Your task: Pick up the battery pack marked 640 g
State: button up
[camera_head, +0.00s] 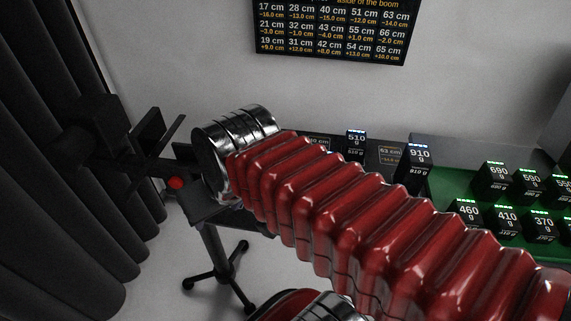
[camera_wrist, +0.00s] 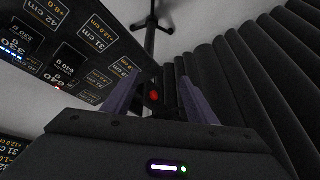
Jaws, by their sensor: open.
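A black battery pack (camera_wrist: 68,62) whose rotated label seems to read 640 g stands on a dark board at the left of the wrist view, with a small red light at its edge. I cannot make out a 640 label in the head view. My gripper (camera_wrist: 156,92) is open and empty in the wrist view, its two purple-grey fingers apart. The pack is left of the fingers, not between them. In the head view my gripper (camera_head: 143,152) is at the left, beyond the silver end of my red arm, away from the packs.
Other packs, 510 g (camera_head: 356,143) and 910 g (camera_head: 419,154), stand on the dark bench. Several more, including 690 g (camera_head: 495,178), sit on a green surface at right. Dark curtains (camera_head: 45,190) hang close to my gripper. A sign (camera_head: 333,30) is on the wall.

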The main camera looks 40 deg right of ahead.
jog(key=o, duration=0.6)
jog(key=d+f+m+g+y, duration=0.1)
jog(key=d+m, duration=0.1)
jog(key=w+d+f+m, duration=0.1)
jog(key=m, duration=0.2)
jog(key=w+d+m+g+y, duration=0.1)
jog(key=d+m, duration=0.1)
jog(key=m, duration=0.1)
jog(key=shift+d+f+g+y, duration=0.3)
jog(key=shift+d+f, duration=0.05)
jog(key=shift+f, duration=0.05)
jog(key=d+m+t+y, duration=0.2)
jog(key=d+m, duration=0.4)
jog(key=d, duration=0.3)
jog(key=d+f+m+t+y, duration=0.1)
jog(key=d+m+t, duration=0.2)
jog(key=d+m, duration=0.4)
jog(key=d+f+m+t+y, duration=0.1)
jog(key=d+m+t+y, duration=0.1)
jog(key=d+m, duration=0.4)
jog(key=shift+w+d+f+t+y, duration=0.15)
jog(key=shift+d+t, duration=0.2)
jog(key=shift+d, duration=0.8)
jog(key=shift+w+d+t+y, duration=0.15)
jog(key=shift+d+t, duration=0.2)
jog(key=shift+d, duration=0.8)
jog(key=shift+w+a, duration=0.1)
jog(key=x, duration=0.8)
jog(key=shift+w+a+f, duration=0.15)
